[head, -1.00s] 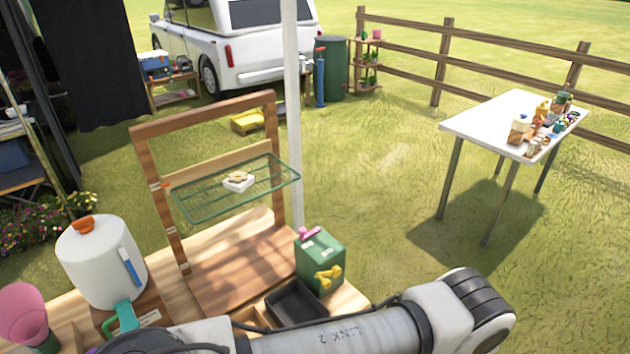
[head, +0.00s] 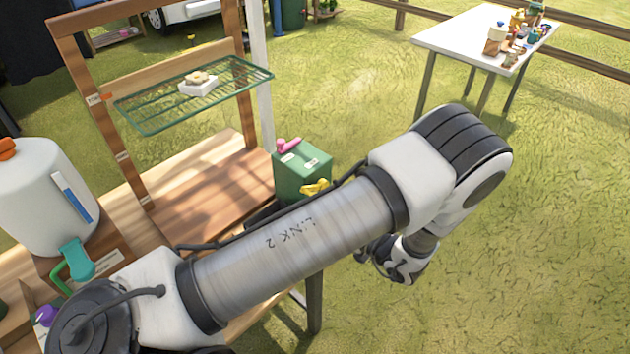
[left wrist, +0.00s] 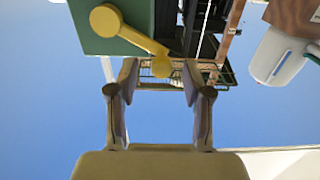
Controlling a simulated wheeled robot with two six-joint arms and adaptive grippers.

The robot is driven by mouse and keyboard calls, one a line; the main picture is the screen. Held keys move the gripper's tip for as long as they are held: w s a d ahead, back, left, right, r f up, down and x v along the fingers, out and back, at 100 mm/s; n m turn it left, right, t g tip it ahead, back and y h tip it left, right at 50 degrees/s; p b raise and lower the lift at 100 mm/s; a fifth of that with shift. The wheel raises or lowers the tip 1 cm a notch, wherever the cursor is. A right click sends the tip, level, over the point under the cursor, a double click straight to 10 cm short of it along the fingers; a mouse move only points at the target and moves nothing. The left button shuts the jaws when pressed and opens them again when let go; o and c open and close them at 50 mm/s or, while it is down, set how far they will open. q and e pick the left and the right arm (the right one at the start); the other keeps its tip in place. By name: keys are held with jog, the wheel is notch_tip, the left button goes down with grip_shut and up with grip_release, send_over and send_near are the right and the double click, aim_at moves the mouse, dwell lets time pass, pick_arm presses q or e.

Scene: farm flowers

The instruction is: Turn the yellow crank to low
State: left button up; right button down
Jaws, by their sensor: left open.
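The yellow crank (head: 315,187) is on the front of a green box (head: 303,168) at the bench's right end. In the left wrist view the crank (left wrist: 130,32) runs from a round hub on the green box (left wrist: 100,45) to a knob. My left gripper (left wrist: 160,72) is open, and the knob appears between its fingertips, with gaps on both sides. I cannot tell how deep the knob sits between them. In the head view my left arm crosses in front of the bench and its fingers are hidden. No low mark is readable. My right gripper is not in view.
A pink handle (head: 288,145) is on top of the green box. A wire rack (head: 150,115) hangs from a wooden frame (head: 72,90). A white dispenser (head: 40,200) stands at left. A white table (head: 455,42) stands on open grass (head: 560,220) at back right.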

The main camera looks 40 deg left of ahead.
pick_arm(q)
jog(key=a, duration=0.2)
jog(key=shift+a, duration=0.6)
jog(key=shift+d, duration=0.1)
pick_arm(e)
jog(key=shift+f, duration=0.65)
pick_arm(q)
jog(key=shift+d, duration=0.15)
grip_shut()
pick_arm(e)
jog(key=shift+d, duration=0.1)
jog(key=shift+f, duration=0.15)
